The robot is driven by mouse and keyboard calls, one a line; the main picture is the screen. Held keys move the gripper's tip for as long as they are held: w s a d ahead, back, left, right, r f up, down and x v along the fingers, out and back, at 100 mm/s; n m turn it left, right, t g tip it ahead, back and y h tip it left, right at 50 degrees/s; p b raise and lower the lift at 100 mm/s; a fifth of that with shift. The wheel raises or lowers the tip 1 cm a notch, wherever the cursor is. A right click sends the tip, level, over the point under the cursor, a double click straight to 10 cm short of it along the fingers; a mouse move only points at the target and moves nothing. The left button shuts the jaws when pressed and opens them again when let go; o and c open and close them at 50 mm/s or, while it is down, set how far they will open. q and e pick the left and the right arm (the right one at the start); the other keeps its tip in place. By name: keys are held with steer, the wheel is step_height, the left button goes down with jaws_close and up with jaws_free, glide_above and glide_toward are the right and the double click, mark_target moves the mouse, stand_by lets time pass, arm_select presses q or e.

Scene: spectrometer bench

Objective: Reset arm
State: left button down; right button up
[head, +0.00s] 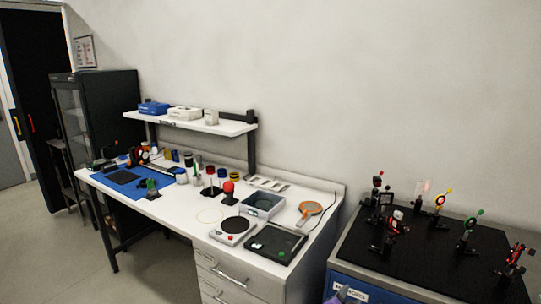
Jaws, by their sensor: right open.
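Only a small grey and purple tip of my right gripper (341,294) shows, at the bottom edge of the head view. It is in front of the blue cabinet under the black optics board (430,256). Nothing is seen held in it, and most of it is cut off by the frame. It is open. My left gripper is not in view.
A white bench (170,212) with a blue mat (127,177), a grey tray (262,204), a black tray (275,243) and an orange round tool (309,209) stands left of centre. Several optic mounts stand on the black board. Floor (60,262) is clear at left.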

steer(key=s+a+f+n+g+y, duration=0.35)
steer(key=s+f, duration=0.25)
steer(key=f, duration=0.5)
steer(key=s+a+f+n+g+y, duration=0.2)
steer(key=s+a+f+n+y, duration=0.25)
steer(key=f, duration=0.65)
steer(key=s+a+f+n+g+y, duration=0.1)
steer(key=s+a+f+g+y, duration=0.1)
steer(key=s, duration=0.9)
steer(key=s+a+f+n+g+y+p, duration=0.1)
steer(key=s+a+f+n+g+y, duration=0.1)
steer(key=s, duration=0.9)
step_height(320, 180, down, 3)
steer(key=a+g, duration=0.1)
steer(key=g, duration=0.2)
steer(key=shift+r+y, duration=0.2)
steer(key=shift+y, duration=0.2)
steer(key=shift+w, duration=0.15)
